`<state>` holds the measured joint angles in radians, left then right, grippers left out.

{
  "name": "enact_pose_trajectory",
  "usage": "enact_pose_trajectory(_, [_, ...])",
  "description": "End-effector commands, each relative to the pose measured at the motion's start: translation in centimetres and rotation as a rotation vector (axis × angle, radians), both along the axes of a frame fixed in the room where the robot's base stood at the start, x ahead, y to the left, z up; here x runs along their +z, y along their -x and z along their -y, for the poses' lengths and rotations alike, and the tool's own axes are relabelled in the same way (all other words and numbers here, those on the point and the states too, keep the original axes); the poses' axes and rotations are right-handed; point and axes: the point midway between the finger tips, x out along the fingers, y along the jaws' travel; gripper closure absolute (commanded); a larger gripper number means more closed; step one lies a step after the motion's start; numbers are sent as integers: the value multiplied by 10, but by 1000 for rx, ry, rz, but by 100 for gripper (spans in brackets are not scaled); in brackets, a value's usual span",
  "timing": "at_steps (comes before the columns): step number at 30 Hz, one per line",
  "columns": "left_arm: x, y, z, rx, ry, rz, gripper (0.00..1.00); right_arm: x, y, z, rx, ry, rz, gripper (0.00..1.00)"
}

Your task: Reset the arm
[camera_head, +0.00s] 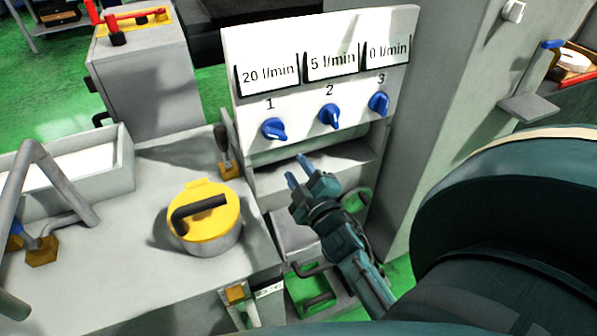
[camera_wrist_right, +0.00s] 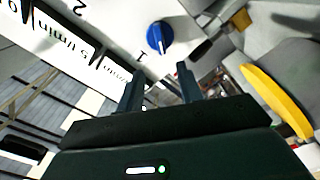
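My right gripper (camera_head: 298,166) is in front of the white panel (camera_head: 330,22), below the blue knobs. Its two fingers stand apart with nothing between them, as the right wrist view (camera_wrist_right: 160,86) also shows. The panel has three blue knobs: knob 1 (camera_head: 274,129), knob 2 (camera_head: 329,116) and knob 3 (camera_head: 379,103). Their labels read 20, 5 and 0 l/min. Knob 1 also shows in the right wrist view (camera_wrist_right: 159,37), beyond the fingertips and apart from them. My left gripper is in neither view.
A yellow-lidded pot (camera_head: 205,236) with a dark handle stands on the grey machine top left of my right gripper. A grey tray (camera_head: 122,160) and bent grey pipe (camera_head: 62,180) are farther left. A grey column (camera_head: 440,120) rises right of the panel.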

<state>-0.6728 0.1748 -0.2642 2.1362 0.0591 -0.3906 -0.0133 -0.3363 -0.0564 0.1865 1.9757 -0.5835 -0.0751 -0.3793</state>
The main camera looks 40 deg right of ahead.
Motion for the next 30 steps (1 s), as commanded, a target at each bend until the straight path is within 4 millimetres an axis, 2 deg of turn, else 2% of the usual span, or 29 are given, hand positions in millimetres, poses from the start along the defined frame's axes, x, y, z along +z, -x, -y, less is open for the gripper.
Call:
enact_pose_trajectory(14, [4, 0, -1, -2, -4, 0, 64, -1, 2, -5, 12, -28, -11, 64])
enact_pose_trajectory(17, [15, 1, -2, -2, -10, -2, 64, -13, 15, -30, 65, -176, -74, 64])
enact_pose_trajectory(19, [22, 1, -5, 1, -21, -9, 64, -27, 33, -59, 113, -344, -156, 64])
enact_pose_trajectory(24, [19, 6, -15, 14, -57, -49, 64, -65, 92, -129, 178, -723, -396, 64])
enact_pose_trajectory(27, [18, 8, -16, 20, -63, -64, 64, -77, 122, -156, 184, -864, -504, 64])
enact_pose_trajectory(30, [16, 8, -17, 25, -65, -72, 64, -84, 139, -170, 183, -940, -566, 64])
